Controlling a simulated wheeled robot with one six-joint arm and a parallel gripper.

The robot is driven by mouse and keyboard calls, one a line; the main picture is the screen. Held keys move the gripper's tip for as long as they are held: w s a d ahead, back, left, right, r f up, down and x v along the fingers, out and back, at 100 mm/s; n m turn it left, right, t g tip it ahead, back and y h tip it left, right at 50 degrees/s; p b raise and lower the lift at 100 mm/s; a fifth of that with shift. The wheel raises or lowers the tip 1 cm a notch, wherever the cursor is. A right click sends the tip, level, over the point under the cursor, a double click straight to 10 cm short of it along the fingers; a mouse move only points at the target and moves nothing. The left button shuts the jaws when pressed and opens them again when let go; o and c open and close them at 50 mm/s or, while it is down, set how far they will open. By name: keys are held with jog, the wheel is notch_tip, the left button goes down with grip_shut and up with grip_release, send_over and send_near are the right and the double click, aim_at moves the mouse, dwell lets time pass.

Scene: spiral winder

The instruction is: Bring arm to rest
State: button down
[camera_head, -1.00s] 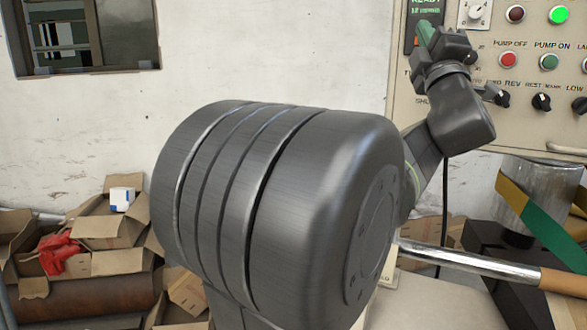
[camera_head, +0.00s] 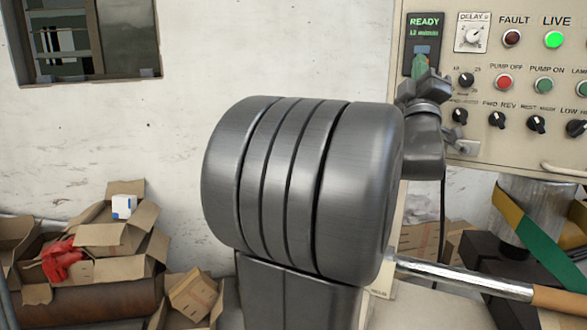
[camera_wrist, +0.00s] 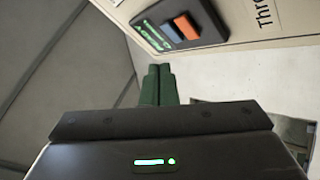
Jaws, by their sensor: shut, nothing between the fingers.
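My gripper (camera_head: 420,66) is at the upper right in the head view, with its green fingertips beside the READY display (camera_head: 424,32) on the control panel. In the wrist view my gripper's green fingers (camera_wrist: 158,84) are together and hold nothing. The display also shows in the wrist view (camera_wrist: 180,22), beyond the fingers. I cannot tell how far apart the fingertips and the panel are. My arm's large grey joint fills the middle of the head view and hides part of the scene behind it.
The beige panel (camera_head: 477,95) carries knobs, buttons and a lit green LIVE lamp (camera_head: 554,40). A metal bar (camera_head: 460,275) and a cylinder with a yellow and green band (camera_head: 540,207) are at right. Cardboard boxes (camera_head: 110,240) with a red item lie lower left. A window (camera_head: 85,40) is upper left.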

jog(key=shift+r+p, duration=0.15)
jog(key=shift+p, duration=0.65)
jog(key=shift+p, duration=0.45)
jog(key=s+b, duration=0.1)
jog(key=s+a+b, duration=0.1)
jog(key=s, duration=0.1)
jog(key=s+a+b, duration=0.1)
jog(key=s+b, duration=0.1)
jog(key=shift+a+f, duration=0.2)
jog(key=shift+f, duration=0.05)
